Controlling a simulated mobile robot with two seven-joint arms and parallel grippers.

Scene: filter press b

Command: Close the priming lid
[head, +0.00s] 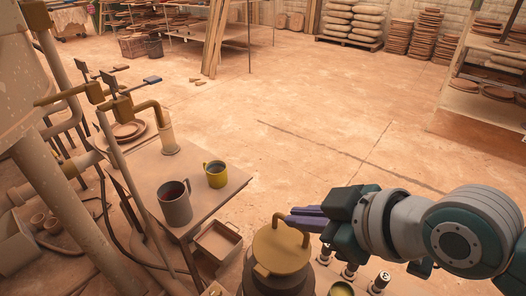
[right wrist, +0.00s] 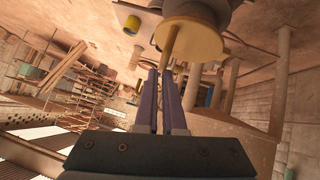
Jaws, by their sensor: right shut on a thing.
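The priming lid (head: 280,252) is a round brass-yellow disc with an arched handle, at the bottom middle of the head view. It lies nearly level over a dark round body (head: 283,281); I cannot tell whether its rim is fully seated. It also shows at the top of the right wrist view (right wrist: 205,38). My right gripper (head: 291,218) comes in from the right, and its purple fingers are shut on the lid's handle (right wrist: 171,50). The fingers hide part of the handle. My left gripper is not in view.
A small table (head: 212,202) left of the lid bears a grey mug (head: 175,207) and a yellow mug (head: 216,177). Brass pipes and levers (head: 112,95) stand at the left. Knobs (head: 380,281) sit below my right arm. Open floor lies beyond.

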